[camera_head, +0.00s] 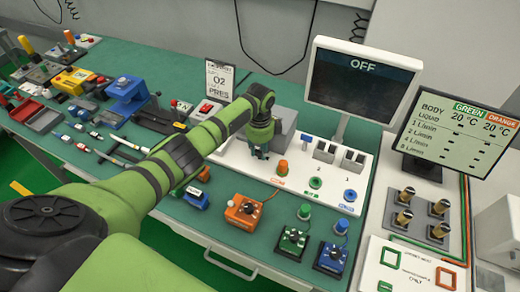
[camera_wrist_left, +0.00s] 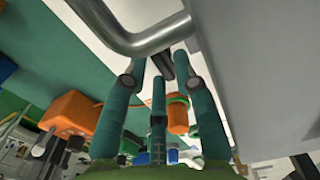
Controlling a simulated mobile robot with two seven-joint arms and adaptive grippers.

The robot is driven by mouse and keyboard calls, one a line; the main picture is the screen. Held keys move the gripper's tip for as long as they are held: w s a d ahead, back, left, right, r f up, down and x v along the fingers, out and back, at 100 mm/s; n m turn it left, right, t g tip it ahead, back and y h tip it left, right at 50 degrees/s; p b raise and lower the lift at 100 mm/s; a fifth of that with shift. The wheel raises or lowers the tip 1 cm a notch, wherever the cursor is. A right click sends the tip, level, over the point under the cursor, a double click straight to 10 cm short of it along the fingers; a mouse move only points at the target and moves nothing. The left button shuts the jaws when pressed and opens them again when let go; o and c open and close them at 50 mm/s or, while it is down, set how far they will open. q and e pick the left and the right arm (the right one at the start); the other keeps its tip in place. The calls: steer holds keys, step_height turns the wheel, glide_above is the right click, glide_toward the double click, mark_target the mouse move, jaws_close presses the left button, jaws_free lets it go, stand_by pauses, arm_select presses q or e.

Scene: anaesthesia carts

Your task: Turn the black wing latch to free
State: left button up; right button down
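My left gripper (camera_head: 262,153) is at the front of the grey box on the white panel, fingers pointing down. In the left wrist view its teal fingers (camera_wrist_left: 163,62) stand apart. A small dark piece, possibly the black wing latch (camera_wrist_left: 167,66), shows between the fingertips, close to the right one. I cannot tell whether they touch. In the head view the latch is hidden behind my gripper. The grey box (camera_head: 286,122) is partly covered by my arm; in the left wrist view its large grey side (camera_wrist_left: 262,70) fills the right. My right gripper is not in view.
A bent metal pipe (camera_wrist_left: 150,38) passes just above the fingertips. An orange knob (camera_head: 281,168) stands right of the gripper on the white panel (camera_head: 330,170). The monitor reading OFF (camera_head: 362,78) stands behind. Orange, green and blue boxes lie in front on the green bench.

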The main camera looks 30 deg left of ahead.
mark_target(260, 152)
arm_select(q)
step_height(260, 152, up, 12)
stand_by(0.4)
steer(key=shift+f, duration=0.15)
